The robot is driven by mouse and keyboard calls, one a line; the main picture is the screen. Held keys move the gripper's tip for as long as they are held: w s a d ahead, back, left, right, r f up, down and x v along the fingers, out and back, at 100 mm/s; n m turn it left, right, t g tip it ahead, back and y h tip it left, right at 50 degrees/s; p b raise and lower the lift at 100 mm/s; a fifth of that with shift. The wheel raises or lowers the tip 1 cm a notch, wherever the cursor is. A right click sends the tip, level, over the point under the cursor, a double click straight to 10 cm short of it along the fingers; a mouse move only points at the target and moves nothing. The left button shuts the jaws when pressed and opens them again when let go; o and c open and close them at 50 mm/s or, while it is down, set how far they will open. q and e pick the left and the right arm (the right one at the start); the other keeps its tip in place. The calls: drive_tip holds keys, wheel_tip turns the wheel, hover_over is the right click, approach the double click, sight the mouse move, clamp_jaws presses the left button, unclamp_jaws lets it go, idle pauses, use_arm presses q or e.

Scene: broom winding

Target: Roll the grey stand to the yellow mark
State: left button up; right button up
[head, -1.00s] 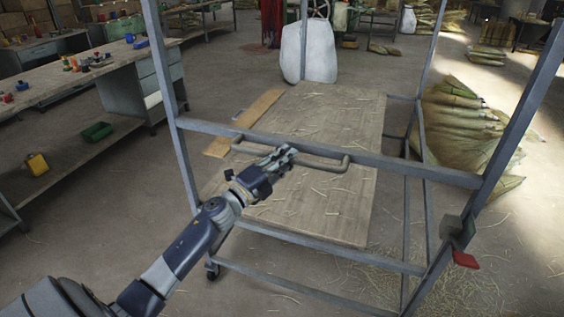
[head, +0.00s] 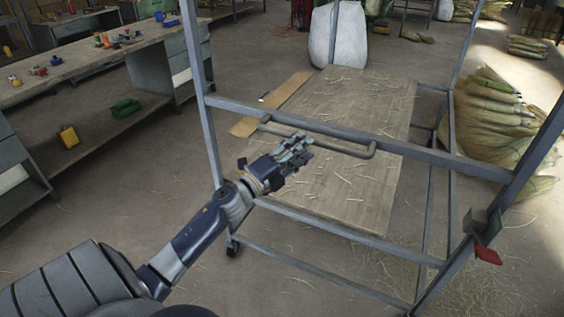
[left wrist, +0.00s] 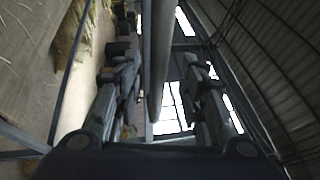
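The grey stand (head: 340,225) is a tall metal frame with a wooden shelf board (head: 365,100) strewn with straw. A grey handle (head: 345,149) juts from its near crossbar. My left gripper (head: 300,149) is just below the left part of the handle, fingers apart. In the left wrist view a long grey bar (left wrist: 159,60) runs between the open fingers; I cannot tell if they touch it. A caster shows at the stand's lower left. My right gripper and the yellow mark are not in view.
A workbench (head: 70,62) with tools and a lower shelf stands at left. A white sack (head: 338,35) is behind the stand. A red pedal-like part (head: 488,256) is on the right post. Floor between bench and stand is clear.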

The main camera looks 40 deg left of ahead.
use_arm(q)
drive_tip(key=v, duration=0.8)
idle(0.4)
wheel_tip(320, 180, down, 22)
drive_tip(key=s+a+n+g+y, duration=0.2)
drive_tip(key=n+g+y, duration=0.2)
drive_tip(key=n, duration=0.4)
drive_tip(key=s+d+f+n+g, duration=0.2)
drive_tip(key=s+f, duration=0.2)
drive_tip(key=f, duration=0.5)
drive_tip(key=s+d+f+n+g, duration=0.1)
drive_tip(key=s+f+n+g, duration=0.25)
drive_tip(key=f, duration=0.45)
drive_tip(key=s+d+f+n+g, duration=0.25)
drive_tip(key=s+d+f, duration=0.35)
drive_tip(key=s+f, duration=0.75)
drive_tip(key=s+d+f+n+g, duration=0.1)
drive_tip(key=s+d+f+g, duration=0.2)
drive_tip(key=s, duration=0.7)
drive_tip(key=s+d+f+n+g, duration=0.1)
drive_tip(key=s+d+f+g, duration=0.2)
drive_tip(key=s+d+f, duration=0.3)
drive_tip(key=s, duration=0.4)
drive_tip(key=shift+s+d+g+h, duration=0.15)
drive_tip(key=shift+d+g+h, duration=0.15)
drive_tip(key=shift+g+h, duration=0.1)
